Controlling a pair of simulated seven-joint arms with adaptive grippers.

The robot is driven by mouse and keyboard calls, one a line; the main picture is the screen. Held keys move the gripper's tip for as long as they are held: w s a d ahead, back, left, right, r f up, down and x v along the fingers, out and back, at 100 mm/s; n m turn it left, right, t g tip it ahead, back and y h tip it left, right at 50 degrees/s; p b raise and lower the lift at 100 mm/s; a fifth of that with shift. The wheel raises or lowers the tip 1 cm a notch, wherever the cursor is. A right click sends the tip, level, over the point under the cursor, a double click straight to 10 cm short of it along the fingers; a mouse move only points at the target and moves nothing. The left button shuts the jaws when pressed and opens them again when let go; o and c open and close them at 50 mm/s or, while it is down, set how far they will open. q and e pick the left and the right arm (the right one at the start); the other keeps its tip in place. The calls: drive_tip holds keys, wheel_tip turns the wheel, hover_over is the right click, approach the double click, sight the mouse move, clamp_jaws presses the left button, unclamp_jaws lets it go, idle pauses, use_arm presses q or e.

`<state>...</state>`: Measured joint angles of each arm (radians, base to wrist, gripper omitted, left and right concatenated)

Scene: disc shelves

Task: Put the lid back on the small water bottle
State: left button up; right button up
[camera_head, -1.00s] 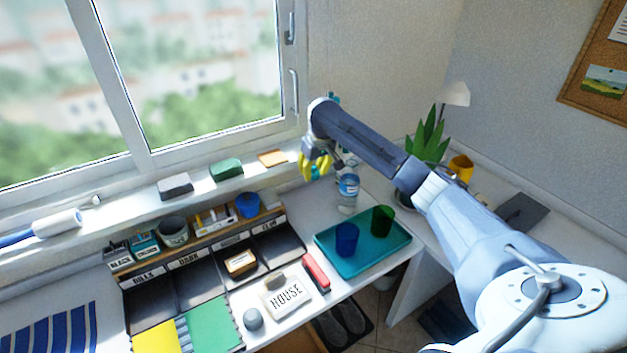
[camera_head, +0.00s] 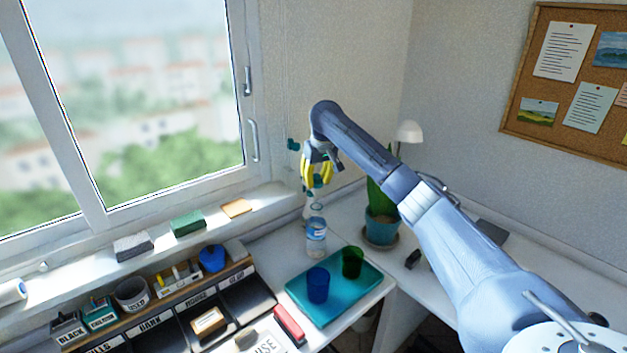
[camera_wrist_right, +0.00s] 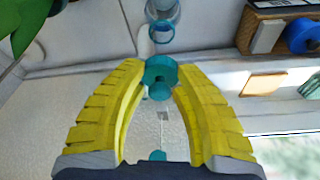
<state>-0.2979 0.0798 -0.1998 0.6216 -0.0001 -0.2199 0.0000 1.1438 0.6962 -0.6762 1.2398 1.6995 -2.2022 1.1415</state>
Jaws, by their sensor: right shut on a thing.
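The small clear water bottle (camera_head: 316,240) with a blue band stands upright on the desk behind the teal tray. Its top end also shows in the right wrist view (camera_wrist_right: 162,14), with a teal ring at the neck. My right gripper (camera_head: 317,185) is above the bottle, fingers pointing down. It is shut on a teal lid (camera_wrist_right: 159,72), held between the yellow fingertips. In the right wrist view the lid and the bottle neck appear roughly lined up, with a gap between them. My left gripper is not in view.
The teal tray (camera_head: 352,295) holds a blue cup (camera_head: 317,285) and a green cup (camera_head: 352,262) in front of the bottle. A potted plant (camera_head: 381,225) stands to its right. The windowsill (camera_head: 160,245) and a desk organizer (camera_head: 180,318) are to the left.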

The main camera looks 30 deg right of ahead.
wheel_tip(320, 180, down, 6)
idle(0.7)
drive_tip(key=shift+f, duration=0.1)
drive_tip(key=shift+s+f, duration=0.1)
drive_tip(key=shift+f, duration=0.1)
drive_tip(key=shift+c, duration=0.6)
idle(1.9)
drive_tip(key=o, duration=1.5)
drive_tip(key=shift+r, duration=0.15)
drive_tip(key=shift+r, duration=3.35)
